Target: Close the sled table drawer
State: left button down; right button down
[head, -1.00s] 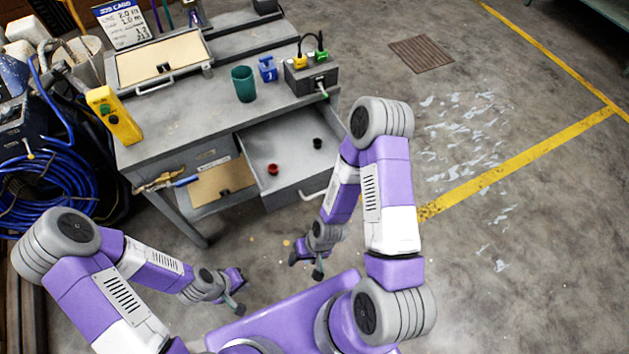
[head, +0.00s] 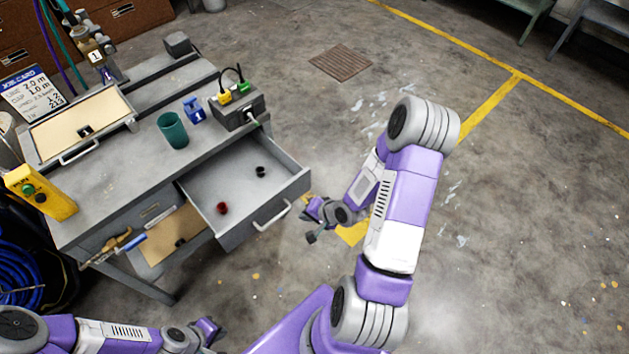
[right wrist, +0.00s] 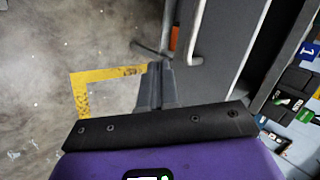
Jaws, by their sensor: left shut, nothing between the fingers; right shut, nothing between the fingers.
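The sled table (head: 110,185) stands at left in the head view, and its grey drawer (head: 240,185) is pulled well out. A small red item (head: 222,208) and small black items (head: 261,171) lie inside. The drawer's bar handle (head: 272,215) is on its front; the handle (right wrist: 196,35) and drawer front (right wrist: 228,70) also show in the right wrist view. My right gripper (head: 308,214) is shut and empty, just outside the drawer front, near the handle. Its shut fingers (right wrist: 155,85) appear apart from the handle. My left gripper (head: 212,333) is shut and empty, low at bottom left.
A green cup (head: 173,130), a blue block (head: 194,110) and a grey box (head: 237,108) with plugs stand on the tabletop. A yellow device (head: 40,192) is at its left edge. Pliers (head: 112,248) hang at the front. The floor to the right is clear.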

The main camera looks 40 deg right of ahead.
jog(key=s+d+r+m+t+h, duration=0.1)
jog(key=s+d+r+m, duration=0.15)
jog(key=d, duration=0.25)
jog(key=s+d+r+m+t+h, duration=0.1)
jog(key=d+r+m, duration=0.1)
jog(key=d+r, duration=0.3)
jog(key=w+r+b+x, duration=0.1)
jog(key=b+x, duration=0.6)
jog(key=x, duration=0.6)
jog(key=shift+w+d, duration=0.25)
jog(key=shift+d, duration=0.2)
jog(key=shift+r, duration=0.1)
